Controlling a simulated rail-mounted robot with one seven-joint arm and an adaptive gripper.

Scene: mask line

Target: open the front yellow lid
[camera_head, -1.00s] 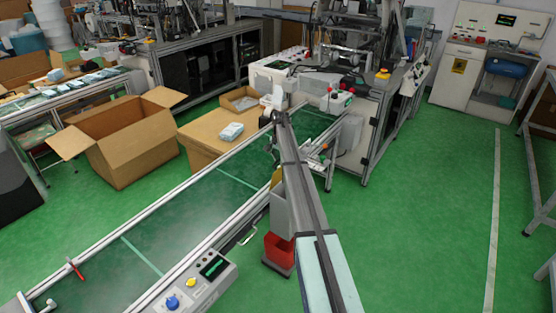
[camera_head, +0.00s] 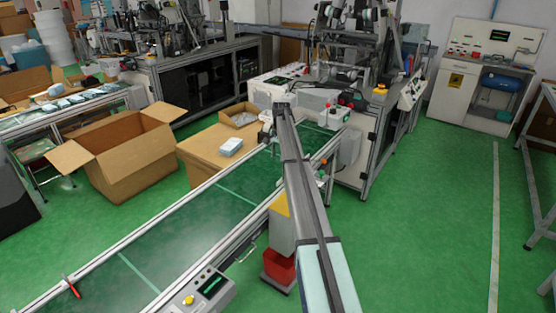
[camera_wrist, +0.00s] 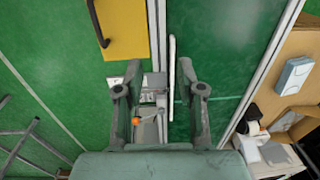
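The yellow lid (camera_wrist: 125,28) is a flat panel with a dark bar handle (camera_wrist: 97,22), at the top left of the wrist view. In the head view a yellow patch of it (camera_head: 279,207) shows on top of the grey bin (camera_head: 282,232) beside the conveyor, partly hidden by my arm. The lid looks shut. My gripper (camera_wrist: 160,92) is open and empty, fingers apart, over the conveyor's edge and clear of the lid. In the head view my gripper (camera_head: 268,136) is small, near the conveyor's far end.
The green conveyor (camera_head: 190,228) runs alongside the bin, with a control panel (camera_head: 207,290) at its near end. A red bin (camera_head: 279,268) sits low beside the grey one. An open cardboard box (camera_head: 125,150) stands at left.

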